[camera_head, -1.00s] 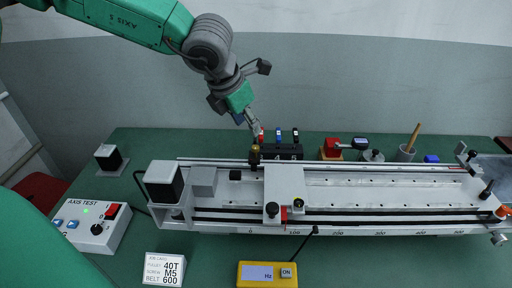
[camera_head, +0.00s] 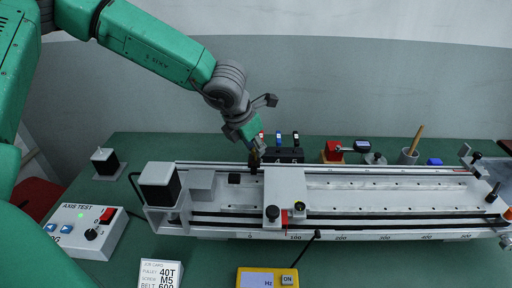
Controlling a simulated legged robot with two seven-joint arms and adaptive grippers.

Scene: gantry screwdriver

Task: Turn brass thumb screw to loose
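The brass thumb screw (camera_head: 254,155) is small and dark gold. It sits on top of a black post at the back rail of the long white linear stage (camera_head: 400,202), just left of the white carriage (camera_head: 284,182). My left gripper (camera_head: 257,150) comes down from the upper left, tilted, with its fingertips at the screw. The fingers cover most of the screw. The tips are too small and dark to tell whether they are closed on it. My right gripper is not in view.
A black rack with coloured-handled tools (camera_head: 283,155) stands just behind the screw. The axis test box (camera_head: 88,232) is at left, and a yellow meter (camera_head: 267,279) is in front.

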